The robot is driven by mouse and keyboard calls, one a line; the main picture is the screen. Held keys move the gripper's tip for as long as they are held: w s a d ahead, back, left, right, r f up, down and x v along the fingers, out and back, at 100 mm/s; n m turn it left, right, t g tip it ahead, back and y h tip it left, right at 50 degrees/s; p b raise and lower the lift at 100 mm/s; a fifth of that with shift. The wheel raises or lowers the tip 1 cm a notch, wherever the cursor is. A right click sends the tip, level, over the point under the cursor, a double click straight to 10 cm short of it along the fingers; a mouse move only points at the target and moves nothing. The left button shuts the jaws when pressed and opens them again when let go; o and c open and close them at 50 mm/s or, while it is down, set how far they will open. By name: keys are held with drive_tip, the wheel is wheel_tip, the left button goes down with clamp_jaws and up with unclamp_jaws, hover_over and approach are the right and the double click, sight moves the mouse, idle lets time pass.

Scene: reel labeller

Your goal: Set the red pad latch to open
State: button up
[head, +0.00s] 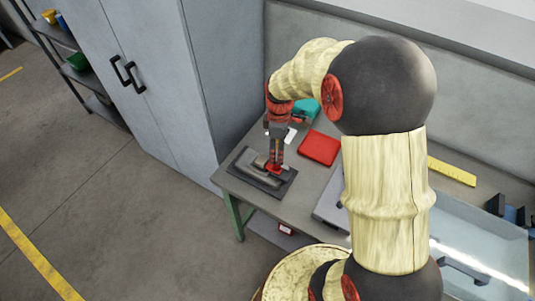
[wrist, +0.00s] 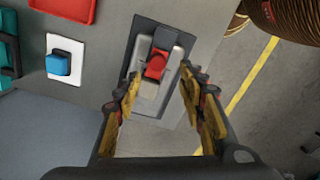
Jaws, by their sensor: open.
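The red pad latch (wrist: 156,64) shows in the wrist view as a red piece on a light grey body, set on a dark plate (wrist: 137,52). In the head view the dark plate (head: 288,188) lies at the left end of the table, and the red pad (head: 272,168) is partly hidden by my gripper. My gripper (wrist: 160,88) is open, with its two yellow and black fingers apart, one to each side of the latch in the wrist view. Nothing is seen between the fingertips but the latch beyond them. I cannot tell whether they touch it.
A blue button on a white plate (wrist: 58,65) lies left of the latch in the wrist view. A red tray (head: 319,148) and a teal object (head: 305,110) stand behind on the table (head: 240,185). A grey cabinet (head: 215,60) rises close at left.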

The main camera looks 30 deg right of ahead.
sight(274, 166)
drive_tip(key=shift+w+r+n, duration=0.15)
drive_tip(key=shift+w+n, duration=0.1)
drive_tip(key=shift+n, duration=0.25)
drive_tip(key=shift+s+d+n, duration=0.1)
drive_tip(key=shift+s+n, duration=0.05)
drive_tip(key=shift+n, duration=0.45)
wheel_tip(274, 166, down, 8)
drive_tip(key=shift+r+b, duration=0.1)
drive_tip(key=shift+b, duration=0.45)
drive_tip(key=shift+c, duration=1.1)
drive_tip(key=c, duration=0.7)
clamp_jaws()
